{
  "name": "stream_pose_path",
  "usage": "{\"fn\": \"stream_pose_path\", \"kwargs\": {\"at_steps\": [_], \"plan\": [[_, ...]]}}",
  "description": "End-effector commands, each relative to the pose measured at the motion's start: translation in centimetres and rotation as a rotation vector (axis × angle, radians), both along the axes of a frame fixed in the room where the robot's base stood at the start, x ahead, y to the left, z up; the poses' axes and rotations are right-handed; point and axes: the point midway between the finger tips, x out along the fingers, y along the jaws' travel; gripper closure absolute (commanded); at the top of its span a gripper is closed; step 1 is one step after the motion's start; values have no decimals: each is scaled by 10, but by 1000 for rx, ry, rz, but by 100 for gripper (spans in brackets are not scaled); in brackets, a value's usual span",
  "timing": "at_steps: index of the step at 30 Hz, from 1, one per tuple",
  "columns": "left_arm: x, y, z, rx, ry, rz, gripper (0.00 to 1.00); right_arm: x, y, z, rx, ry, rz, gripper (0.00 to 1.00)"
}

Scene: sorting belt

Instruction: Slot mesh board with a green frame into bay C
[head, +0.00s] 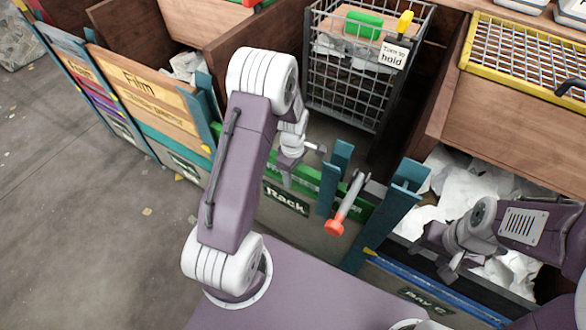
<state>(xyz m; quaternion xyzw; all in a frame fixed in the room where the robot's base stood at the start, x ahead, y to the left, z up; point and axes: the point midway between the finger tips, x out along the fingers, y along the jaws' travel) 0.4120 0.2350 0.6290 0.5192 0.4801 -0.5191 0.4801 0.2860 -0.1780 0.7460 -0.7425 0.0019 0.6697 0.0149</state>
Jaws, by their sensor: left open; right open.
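A green strip (312,187), perhaps the upper edge of the green-framed board, runs along the top of the holder labelled Rack (286,198). Its mesh does not show, and my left arm covers part of it. My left gripper (297,168) is open, just above this strip; I cannot tell whether it touches. My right gripper (438,254) is open at the right, over the bay filled with white paper. A dark label that seems to read Bay C (427,300) is on the front at the lower right, below a blue bar (430,284).
A lever with an orange end (335,227) sits between two teal posts (398,205). A wire cart (340,90) with a hold sign stands behind. A yellow-framed mesh (466,48) lies at the upper right. A wooden Film bin (140,80) is at left.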

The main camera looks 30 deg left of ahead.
Motion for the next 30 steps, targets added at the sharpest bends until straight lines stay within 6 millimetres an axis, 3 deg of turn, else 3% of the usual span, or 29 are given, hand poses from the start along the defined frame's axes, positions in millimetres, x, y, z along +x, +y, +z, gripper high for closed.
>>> {"fn": "stream_pose_path", "kwargs": {"at_steps": [8,12,14,30], "plan": [[0,0,-2,0,0,0,49,0,0,0,0,0,0,49],[0,0,-2,0,0,0,88,0,0,0,0,0,0,49],[0,0,-2,0,0,0,100,0,0,0,0,0,0,49],[0,0,-2,0,1,0,100,0,0,0,0,0,0,49]]}}
